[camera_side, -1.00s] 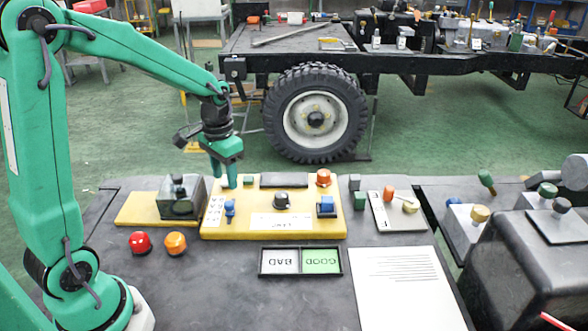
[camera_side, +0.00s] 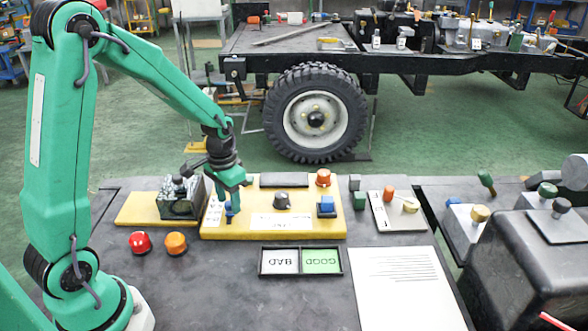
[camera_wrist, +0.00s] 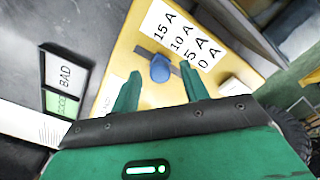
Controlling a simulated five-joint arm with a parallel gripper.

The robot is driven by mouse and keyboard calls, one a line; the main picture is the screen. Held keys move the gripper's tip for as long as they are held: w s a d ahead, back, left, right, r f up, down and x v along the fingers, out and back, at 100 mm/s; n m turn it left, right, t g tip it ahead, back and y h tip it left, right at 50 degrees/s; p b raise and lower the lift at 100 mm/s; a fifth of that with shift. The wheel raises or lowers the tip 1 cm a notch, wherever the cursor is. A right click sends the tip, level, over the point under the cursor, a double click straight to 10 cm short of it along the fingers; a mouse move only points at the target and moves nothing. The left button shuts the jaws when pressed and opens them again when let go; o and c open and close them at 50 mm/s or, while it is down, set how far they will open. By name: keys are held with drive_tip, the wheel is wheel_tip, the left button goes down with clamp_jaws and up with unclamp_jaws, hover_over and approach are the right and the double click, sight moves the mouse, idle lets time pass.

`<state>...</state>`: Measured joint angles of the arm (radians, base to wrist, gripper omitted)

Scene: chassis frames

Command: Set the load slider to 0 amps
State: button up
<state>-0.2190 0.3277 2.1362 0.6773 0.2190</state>
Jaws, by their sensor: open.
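The load slider is a blue knob (camera_wrist: 160,68) on a dark slot in the yellow panel (camera_side: 270,232). In the wrist view a white scale (camera_wrist: 178,40) beside it reads 15 A, 10 A, 5 A and 0 A. The knob sits partway along the slot, seemingly around the 10 A mark; the exact reading is hard to tell. In the side view the knob (camera_side: 229,212) is directly under my gripper (camera_side: 231,200). My gripper is open, with one finger on each side of the knob in the wrist view; I cannot tell whether they touch it.
The panel also carries a black dial (camera_side: 283,200), a blue switch (camera_side: 327,207) and an orange button (camera_side: 323,178). A clear-covered device (camera_side: 181,199) stands to the left. Red (camera_side: 140,243) and orange (camera_side: 175,244) buttons and a BAD/GOOD tray (camera_side: 301,274) lie in front.

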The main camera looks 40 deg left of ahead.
clamp_jaws()
drive_tip(key=shift+w+a, duration=2)
unclamp_jaws()
wheel_tip(320, 180, up, 8)
